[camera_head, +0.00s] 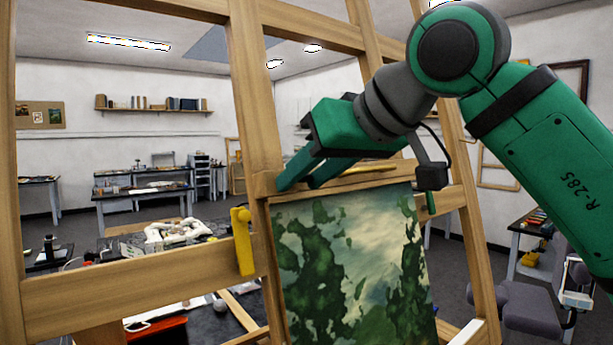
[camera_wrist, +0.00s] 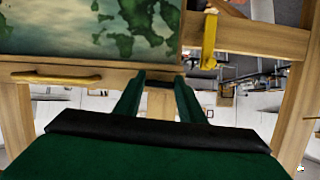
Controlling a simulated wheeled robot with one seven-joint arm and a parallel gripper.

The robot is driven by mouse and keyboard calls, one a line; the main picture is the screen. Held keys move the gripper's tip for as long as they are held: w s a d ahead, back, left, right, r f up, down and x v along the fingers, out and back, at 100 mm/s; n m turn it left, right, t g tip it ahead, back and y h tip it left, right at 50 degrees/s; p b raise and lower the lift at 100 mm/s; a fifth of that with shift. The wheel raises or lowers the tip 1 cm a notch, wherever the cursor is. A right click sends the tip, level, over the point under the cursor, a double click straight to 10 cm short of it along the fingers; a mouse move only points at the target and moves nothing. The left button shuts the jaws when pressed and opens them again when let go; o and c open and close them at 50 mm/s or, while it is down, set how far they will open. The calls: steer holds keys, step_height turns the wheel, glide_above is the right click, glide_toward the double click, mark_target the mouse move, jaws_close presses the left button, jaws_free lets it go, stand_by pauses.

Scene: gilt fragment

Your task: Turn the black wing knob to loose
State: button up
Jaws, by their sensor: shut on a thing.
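My gripper (camera_head: 298,184) reaches in from the right to the easel's upright, just above the painting's top left corner. In the wrist view my gripper (camera_wrist: 160,80) points at the same wood, with its two green fingers a small gap apart. A small dark piece, the black wing knob (camera_wrist: 161,85), shows between the fingertips, and the fingers are shut on it. Its wings and which way they point are mostly hidden. In the head view the knob is hidden by the fingers. The painting (camera_head: 345,270), green and cloudy, stands on the easel (camera_head: 255,100).
A yellow handle (camera_head: 243,240) hangs on the easel's crossbar, left of the painting. A brass-coloured bar (camera_head: 368,169) lies along the wood above the painting. A small green handle (camera_head: 431,203) is at its right. Benches (camera_head: 140,195) and a chair (camera_head: 525,310) stand farther off.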

steer(key=shift+n, duration=0.4)
steer(key=o, duration=1)
steer(key=shift+o, duration=0.2)
steer(key=shift+d, duration=0.1)
steer(key=v, duration=1)
steer(key=shift+s+r, duration=0.2)
steer(key=shift+s, duration=0.15)
steer(key=shift+d, duration=0.1)
